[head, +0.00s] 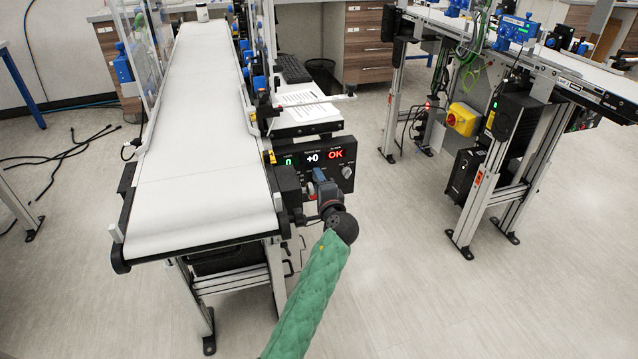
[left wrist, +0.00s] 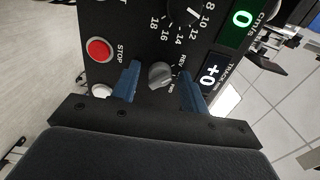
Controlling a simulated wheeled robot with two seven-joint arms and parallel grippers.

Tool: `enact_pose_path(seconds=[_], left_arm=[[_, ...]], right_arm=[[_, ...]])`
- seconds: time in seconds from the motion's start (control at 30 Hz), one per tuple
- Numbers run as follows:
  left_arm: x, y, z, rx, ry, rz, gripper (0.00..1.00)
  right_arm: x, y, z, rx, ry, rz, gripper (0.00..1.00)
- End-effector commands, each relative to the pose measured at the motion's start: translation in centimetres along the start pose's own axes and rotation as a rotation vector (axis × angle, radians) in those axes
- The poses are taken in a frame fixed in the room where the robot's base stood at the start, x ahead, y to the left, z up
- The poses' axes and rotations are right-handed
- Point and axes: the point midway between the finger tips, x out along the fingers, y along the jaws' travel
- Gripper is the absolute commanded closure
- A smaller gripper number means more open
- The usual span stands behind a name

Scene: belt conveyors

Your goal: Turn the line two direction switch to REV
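The control panel (head: 338,158) is on the right side of the near end of the white belt conveyor, with a green 0, a +0 and a red OK lit. In the left wrist view, the direction switch is a small grey knob (left wrist: 160,76) with REV and FWD printed to its right. Which mark it points at is not clear. My left gripper (head: 318,176) is at the panel front. In the left wrist view its two blue fingers (left wrist: 160,70) are open on either side of the knob, with gaps showing. The head view hides this knob behind the gripper.
A red STOP button (left wrist: 98,50) and a larger numbered dial (left wrist: 187,12) are close to the gripper. The white conveyor belt (head: 195,130) runs away at left. Another conveyor line (head: 570,75) stands at right. The floor between is clear.

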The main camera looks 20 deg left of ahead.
Motion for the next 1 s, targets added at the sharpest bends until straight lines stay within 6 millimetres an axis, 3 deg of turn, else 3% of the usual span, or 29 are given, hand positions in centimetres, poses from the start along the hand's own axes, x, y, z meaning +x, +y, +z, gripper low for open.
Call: enact_pose_path(seconds=[0.37, 0.8, 1.0], left_arm=[[-0.5, 0.0, -0.1, -0.001, 0.001, 0.000, 0.52], [-6.5, 0.1, 0.0, 0.000, 0.001, 0.000, 0.52], [-7.7, 0.1, 0.0, 0.001, 0.001, 0.000, 0.52]], right_arm=[[0.0, -0.1, 0.1, 0.001, -0.001, -0.001, 0.64], [1.6, 0.5, 2.0, 0.002, 0.012, 0.005, 0.64], [1.6, 0.5, 1.8, 0.001, 0.022, 0.006, 0.64]])
